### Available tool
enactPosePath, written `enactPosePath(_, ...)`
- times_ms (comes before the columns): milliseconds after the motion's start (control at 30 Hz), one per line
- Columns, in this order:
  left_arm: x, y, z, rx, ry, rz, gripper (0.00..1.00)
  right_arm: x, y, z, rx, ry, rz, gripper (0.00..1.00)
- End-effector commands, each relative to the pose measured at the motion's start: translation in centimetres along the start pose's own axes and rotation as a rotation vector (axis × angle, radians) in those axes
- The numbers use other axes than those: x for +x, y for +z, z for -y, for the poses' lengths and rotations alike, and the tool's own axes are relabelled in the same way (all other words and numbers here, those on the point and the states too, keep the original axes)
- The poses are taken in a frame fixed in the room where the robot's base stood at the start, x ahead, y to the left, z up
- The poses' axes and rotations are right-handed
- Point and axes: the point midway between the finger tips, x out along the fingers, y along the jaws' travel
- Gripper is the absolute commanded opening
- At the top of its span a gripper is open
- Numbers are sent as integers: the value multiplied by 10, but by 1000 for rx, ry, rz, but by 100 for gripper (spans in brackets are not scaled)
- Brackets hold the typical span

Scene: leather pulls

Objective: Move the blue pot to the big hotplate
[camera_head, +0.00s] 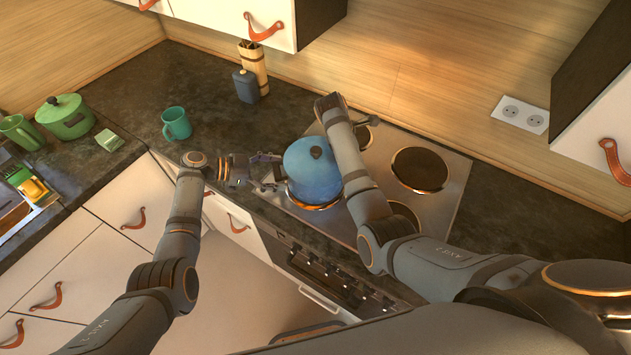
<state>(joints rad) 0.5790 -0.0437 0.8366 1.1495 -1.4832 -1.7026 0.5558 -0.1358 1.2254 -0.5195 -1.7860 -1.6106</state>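The blue pot (311,173), with a domed lid and dark knob, sits upright at the front left of the hob, over a hotplate whose copper-coloured rim shows below it. My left gripper (271,172) is at the pot's left side with its fingers spread apart. I cannot tell whether they touch the pot or a handle. My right arm passes in front of the pot's right side. My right gripper is largely hidden behind its wrist, beyond the pot. The big hotplate (419,170), at the back right of the hob, is bare.
The steel hob (451,192) also has smaller hotplates at the back left (361,137) and front right (404,214), both partly covered by my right arm. A dark blue container (246,86), teal mug (176,123) and green pot (65,117) stand on the dark counter to the left.

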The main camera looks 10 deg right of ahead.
Motion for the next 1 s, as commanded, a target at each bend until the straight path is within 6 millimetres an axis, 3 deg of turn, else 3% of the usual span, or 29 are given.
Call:
enactPosePath(367, -7, 1, 0, 0, -2, 2, 88, 0, 0, 0, 0, 1, 0, 87)
enactPosePath(800, -102, 1, 0, -1, -1, 3, 88, 0, 0, 0, 0, 1, 0, 87)
enactPosePath(1000, -120, 0, 0, 0, 0, 1, 88, 0, 0, 0, 0, 1, 0, 87)
